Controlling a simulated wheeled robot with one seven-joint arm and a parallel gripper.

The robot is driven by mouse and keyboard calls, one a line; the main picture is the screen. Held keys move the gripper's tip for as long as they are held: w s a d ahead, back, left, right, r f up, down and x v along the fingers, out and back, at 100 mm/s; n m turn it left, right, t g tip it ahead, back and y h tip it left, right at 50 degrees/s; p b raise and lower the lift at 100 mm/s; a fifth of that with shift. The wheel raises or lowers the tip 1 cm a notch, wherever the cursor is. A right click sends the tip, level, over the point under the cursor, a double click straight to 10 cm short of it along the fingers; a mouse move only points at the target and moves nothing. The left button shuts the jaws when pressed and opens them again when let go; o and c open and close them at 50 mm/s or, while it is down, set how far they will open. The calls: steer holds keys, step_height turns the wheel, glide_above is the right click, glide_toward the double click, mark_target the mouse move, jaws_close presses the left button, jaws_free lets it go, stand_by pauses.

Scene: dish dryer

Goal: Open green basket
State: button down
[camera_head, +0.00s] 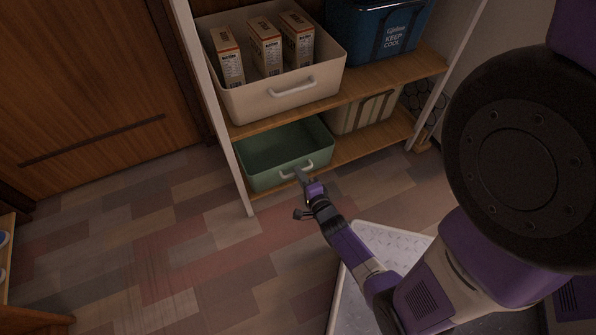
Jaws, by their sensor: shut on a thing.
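The green basket (266,177) sits on the lowest shelf of the rack, at the left side. It is an open-topped bin with a pale handle (289,171) on its front face. The inside that shows looks empty. My gripper (302,178) is at the right end of this handle, in front of the basket. It is shut on the handle, though the fingertips are small and dark here. My purple arm reaches to it from the lower right.
A white basket (272,106) with several cartons stands on the shelf above. A blue cooler (378,30) is to its right. A cream bin (362,114) stands right of the green basket. A white upright post (226,135) borders the rack's left. The floor (180,240) in front is clear.

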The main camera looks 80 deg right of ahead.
steer(key=f+p+v, duration=0.1)
steer(key=f+v, duration=0.1)
steer(key=v, duration=0.8)
steer(key=f+v, duration=0.2)
steer(key=v, duration=0.8)
steer(key=shift+s+a+p, duration=0.35)
steer(key=shift+s+a, duration=0.25)
steer(key=shift+s, duration=0.05)
steer(key=shift+f, duration=0.1)
steer(key=c, duration=1.5)
jaws_free()
steer(key=p+v, duration=0.1)
steer(key=v, duration=0.6)
steer(key=shift+s+a+p, duration=0.2)
steer(key=shift+s+p, duration=0.05)
steer(key=shift+p, duration=0.05)
